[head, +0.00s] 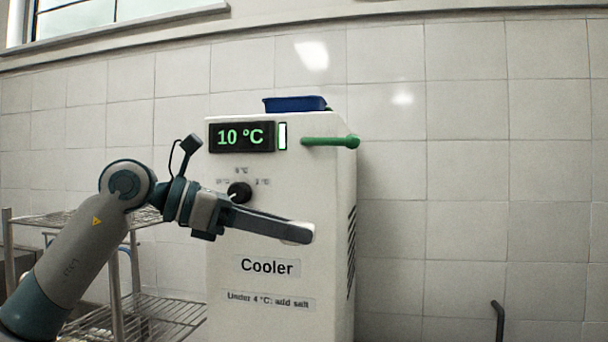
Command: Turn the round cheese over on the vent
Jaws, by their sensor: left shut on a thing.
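My left gripper (302,232) reaches in from the left, its fingers pointing right in front of the cooler (230,290). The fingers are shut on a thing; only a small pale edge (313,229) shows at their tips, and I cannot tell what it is. I cannot make out the round cheese. Dark slots (352,250) run down the cooler's right side; I cannot tell whether they are the task's vent. My right gripper is not in view.
The cooler has a display (241,137) reading 10 °C, a black knob (240,192) just above my left gripper, and a green lever (330,142). A blue tray (294,104) lies on top. A wire rack (165,315) stands left. A dark bent pipe (499,318) shows lower right.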

